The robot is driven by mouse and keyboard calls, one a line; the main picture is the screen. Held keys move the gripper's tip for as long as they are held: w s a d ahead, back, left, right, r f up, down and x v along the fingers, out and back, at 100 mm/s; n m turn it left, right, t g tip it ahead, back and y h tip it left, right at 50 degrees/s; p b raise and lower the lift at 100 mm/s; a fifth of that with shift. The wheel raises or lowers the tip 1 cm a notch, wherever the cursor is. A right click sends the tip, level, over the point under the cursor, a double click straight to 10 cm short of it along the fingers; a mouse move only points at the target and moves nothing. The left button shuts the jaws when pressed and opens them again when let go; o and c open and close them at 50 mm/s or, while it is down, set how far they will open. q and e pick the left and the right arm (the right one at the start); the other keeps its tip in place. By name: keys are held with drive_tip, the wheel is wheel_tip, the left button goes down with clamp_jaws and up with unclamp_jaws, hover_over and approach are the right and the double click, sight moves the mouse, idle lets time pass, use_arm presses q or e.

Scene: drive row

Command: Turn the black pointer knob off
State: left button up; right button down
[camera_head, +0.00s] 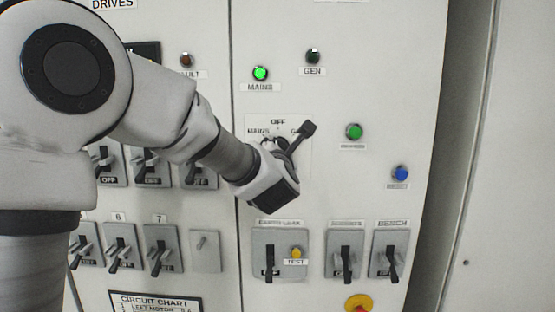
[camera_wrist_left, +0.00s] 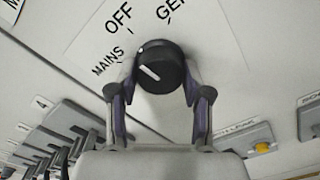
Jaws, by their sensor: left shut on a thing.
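The black pointer knob (camera_wrist_left: 160,66) is round, with a white line on its face. In the left wrist view it sits on a white plate (camera_wrist_left: 95,45) marked MAINS, OFF and GEN, and its line points to the MAINS side. My left gripper (camera_wrist_left: 158,85) is shut on the knob, one finger on each side. In the head view the left gripper (camera_head: 285,146) is at the plate and hides most of the knob. My right gripper is not in view.
A green lamp (camera_head: 260,73) marked MAINS is lit; the GEN lamp (camera_head: 312,56) is dark. A green button (camera_head: 354,132) and a blue button (camera_head: 400,173) are to the right. Several lever switches line the panel below and left. A yellow button (camera_head: 296,253) is below.

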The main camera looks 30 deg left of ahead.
use_arm(q)
drive_tip(key=shift+m, duration=0.8)
drive_tip(key=o, duration=1.2)
drive_tip(key=shift+c, duration=0.2)
